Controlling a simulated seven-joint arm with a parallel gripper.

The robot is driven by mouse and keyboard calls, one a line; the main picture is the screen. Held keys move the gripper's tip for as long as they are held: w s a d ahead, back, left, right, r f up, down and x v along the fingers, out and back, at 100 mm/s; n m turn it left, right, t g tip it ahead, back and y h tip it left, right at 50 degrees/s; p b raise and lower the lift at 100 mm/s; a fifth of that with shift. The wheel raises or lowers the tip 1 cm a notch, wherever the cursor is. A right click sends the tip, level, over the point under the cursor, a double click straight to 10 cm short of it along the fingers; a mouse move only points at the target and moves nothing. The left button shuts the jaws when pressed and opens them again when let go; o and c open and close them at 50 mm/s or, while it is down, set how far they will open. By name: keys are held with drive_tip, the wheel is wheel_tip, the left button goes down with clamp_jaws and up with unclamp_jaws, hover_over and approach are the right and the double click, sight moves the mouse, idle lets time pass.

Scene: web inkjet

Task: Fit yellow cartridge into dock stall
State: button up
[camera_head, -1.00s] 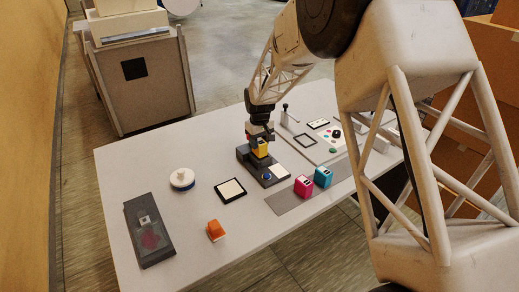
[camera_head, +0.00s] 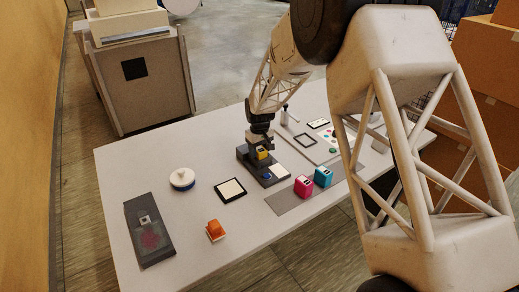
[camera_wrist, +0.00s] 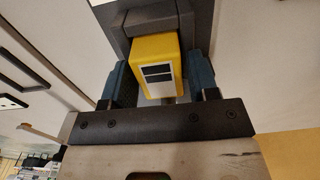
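The yellow cartridge (camera_head: 262,154) sits low in the dark grey dock (camera_head: 243,153), at the dock's raised stall end. In the wrist view the yellow cartridge (camera_wrist: 156,66) stands between the dark stall walls (camera_wrist: 118,38), with a dark-and-white label towards me. My gripper (camera_head: 261,141) is above the dock, pointing down. In the wrist view my gripper's blue-grey fingers (camera_wrist: 160,88) flank the cartridge closely on both sides and appear shut on it. The cartridge's lower end and the stall floor are hidden.
A magenta cartridge (camera_head: 303,187) and a cyan cartridge (camera_head: 323,177) stand on a grey strip (camera_head: 285,204) right of the dock. A black-framed pad (camera_head: 230,190), a white round object (camera_head: 182,179), an orange block (camera_head: 215,229) and a dark tray (camera_head: 146,228) lie left.

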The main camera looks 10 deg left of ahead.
sight(260, 149)
drive_tip(key=shift+o, duration=1)
drive_tip(key=shift+r, duration=0.1)
wheel_tip(260, 149, up, 12)
idle(0.7)
